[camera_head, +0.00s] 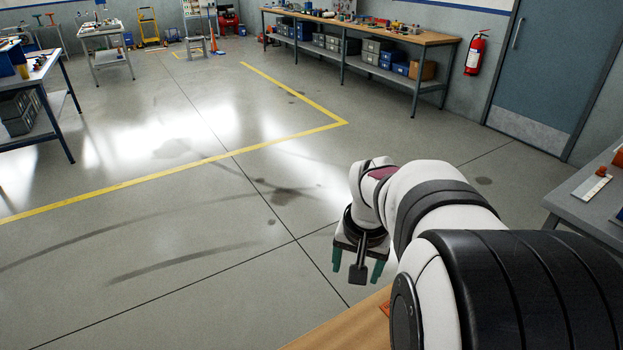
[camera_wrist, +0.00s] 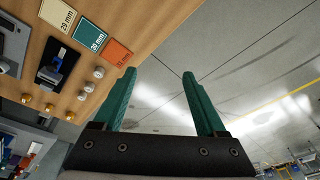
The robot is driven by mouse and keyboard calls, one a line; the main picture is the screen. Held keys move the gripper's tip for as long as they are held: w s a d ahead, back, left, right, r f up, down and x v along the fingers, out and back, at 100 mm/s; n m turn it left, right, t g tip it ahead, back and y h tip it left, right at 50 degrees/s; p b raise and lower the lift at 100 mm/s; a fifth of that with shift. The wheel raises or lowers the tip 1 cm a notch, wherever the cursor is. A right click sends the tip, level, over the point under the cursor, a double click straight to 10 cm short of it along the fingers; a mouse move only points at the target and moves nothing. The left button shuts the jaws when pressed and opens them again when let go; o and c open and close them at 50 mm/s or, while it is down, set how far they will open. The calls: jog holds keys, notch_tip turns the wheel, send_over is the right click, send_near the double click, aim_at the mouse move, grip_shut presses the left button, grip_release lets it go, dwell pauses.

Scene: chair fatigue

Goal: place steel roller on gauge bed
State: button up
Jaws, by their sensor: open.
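My gripper (camera_head: 357,270) hangs open and empty past the bench edge, over the floor. In the wrist view its two green fingers (camera_wrist: 159,74) stand wide apart with nothing between them. On the wooden bench, several small silver pieces with rounded ends (camera_wrist: 89,87) lie to the left of the fingers; which of them is the steel roller I cannot tell. A black fixture with a bluish-grey part (camera_wrist: 51,73) stands further left; it may be the gauge bed, but this is unclear. The gripper touches none of these.
White, green and orange size cards (camera_wrist: 90,36) lie along the bench (camera_wrist: 140,25). Several brass-coloured pieces (camera_wrist: 50,107) lie near the silver ones. A grey device (camera_wrist: 12,45) is cut off at the left edge.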

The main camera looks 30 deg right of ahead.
jog(key=s+d+f+m+h, duration=0.1)
jog(key=s+d+f, duration=0.1)
jog(key=d, duration=0.6)
jog(key=s+d+f+m+h, duration=0.1)
jog(key=d+f, duration=0.2)
jog(key=d, duration=0.6)
jog(key=s+d+f+m+h, duration=0.1)
jog(key=s+d+f, duration=0.1)
jog(key=d, duration=0.6)
jog(key=x, duration=1.6)
jog(key=shift+s+d+r, duration=0.15)
jog(key=shift+s+d, duration=0.1)
jog(key=shift+d, duration=0.05)
jog(key=shift+r, duration=0.1)
grip_shut()
